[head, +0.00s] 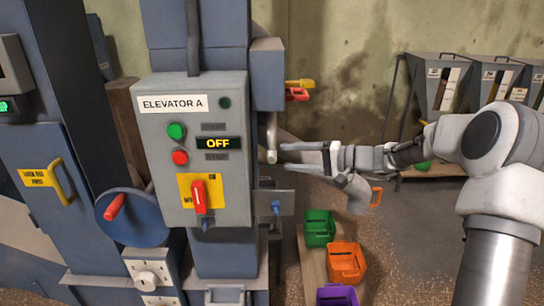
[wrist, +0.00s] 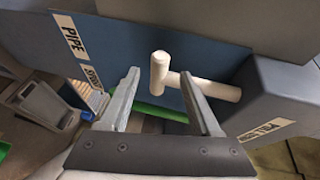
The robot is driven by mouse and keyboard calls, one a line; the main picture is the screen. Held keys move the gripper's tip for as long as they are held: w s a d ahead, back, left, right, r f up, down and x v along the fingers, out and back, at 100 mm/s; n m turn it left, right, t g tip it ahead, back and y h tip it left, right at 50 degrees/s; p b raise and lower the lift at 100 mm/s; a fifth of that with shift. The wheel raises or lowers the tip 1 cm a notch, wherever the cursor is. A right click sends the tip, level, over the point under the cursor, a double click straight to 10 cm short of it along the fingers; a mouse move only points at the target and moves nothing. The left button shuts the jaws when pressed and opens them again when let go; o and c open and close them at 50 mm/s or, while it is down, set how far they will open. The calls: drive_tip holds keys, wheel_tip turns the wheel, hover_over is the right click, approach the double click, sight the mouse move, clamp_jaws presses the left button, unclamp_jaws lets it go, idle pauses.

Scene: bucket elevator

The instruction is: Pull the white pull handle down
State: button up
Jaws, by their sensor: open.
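The white pull handle (head: 271,140) sticks out at the right side of the elevator column in the head view. In the wrist view it is a T shape, with its white crossbar (wrist: 160,71) on a stem that runs right to a grey housing. My gripper (head: 286,157) is open and empty, just right of the handle in the head view. In the wrist view the crossbar shows between my two fingertips (wrist: 160,78), and the right fingertip overlaps the stem. I cannot tell how much depth separates them.
The Elevator A control box (head: 192,150) with an OFF display is left of the handle. A blue-handled lever plate (head: 275,207) juts out below. Green (head: 319,228), orange (head: 346,262) and purple (head: 338,296) buckets stand on a board below. Grey hoppers (head: 440,92) stand at the back right.

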sight(272, 157)
drive_tip(key=x, duration=0.6)
drive_tip(key=shift+c, duration=0.2)
clamp_jaws()
drive_tip(key=shift+f, duration=0.1)
idle(1.1)
